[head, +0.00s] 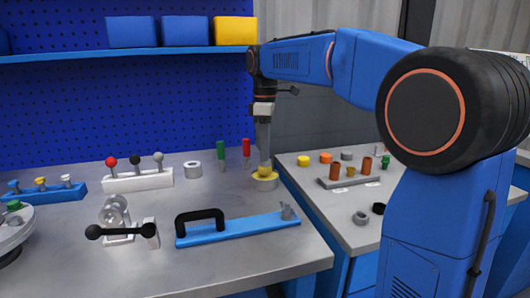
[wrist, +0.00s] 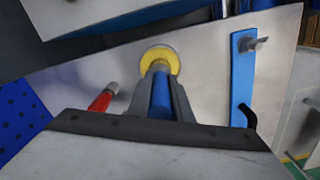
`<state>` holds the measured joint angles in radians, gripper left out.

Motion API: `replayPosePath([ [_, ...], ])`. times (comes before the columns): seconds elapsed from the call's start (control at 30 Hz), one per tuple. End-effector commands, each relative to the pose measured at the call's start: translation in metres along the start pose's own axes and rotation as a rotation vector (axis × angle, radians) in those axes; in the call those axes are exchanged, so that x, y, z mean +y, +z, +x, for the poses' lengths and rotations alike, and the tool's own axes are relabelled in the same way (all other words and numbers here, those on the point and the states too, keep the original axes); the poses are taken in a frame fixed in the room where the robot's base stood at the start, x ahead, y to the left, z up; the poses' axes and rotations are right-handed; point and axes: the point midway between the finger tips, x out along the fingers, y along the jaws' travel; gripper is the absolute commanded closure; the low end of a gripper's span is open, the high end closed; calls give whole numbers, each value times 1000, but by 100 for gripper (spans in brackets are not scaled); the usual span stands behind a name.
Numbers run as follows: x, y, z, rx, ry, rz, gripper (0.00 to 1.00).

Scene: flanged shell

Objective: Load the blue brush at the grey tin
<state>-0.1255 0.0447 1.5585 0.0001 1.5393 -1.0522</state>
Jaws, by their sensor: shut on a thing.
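My gripper (head: 264,163) points straight down over the right part of the bench. In the wrist view my gripper (wrist: 161,85) is shut on the blue brush (wrist: 160,95), whose blue handle shows between the fingers. A pale grey round tin (head: 264,185) with a yellow top is right under the gripper. Its yellow top (wrist: 171,55) also shows in the wrist view, just beyond the fingertips. The brush's lower end is hidden, so I cannot tell whether it touches the yellow. Another grey round tin (head: 193,169) with an open top stands to the left.
A red-handled brush (head: 246,147) and a green-handled one (head: 220,151) stand upright just left of the gripper. A blue bar with a black handle (head: 238,229) lies in front. A white block with three knobs (head: 138,180) stands left. A side table (head: 325,215) holds small parts.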

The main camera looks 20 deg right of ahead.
Motion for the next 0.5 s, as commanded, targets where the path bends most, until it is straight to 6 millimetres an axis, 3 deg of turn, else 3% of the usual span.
replayPosePath([
  [0.5,0,0,-34,1,2,0,100],
])
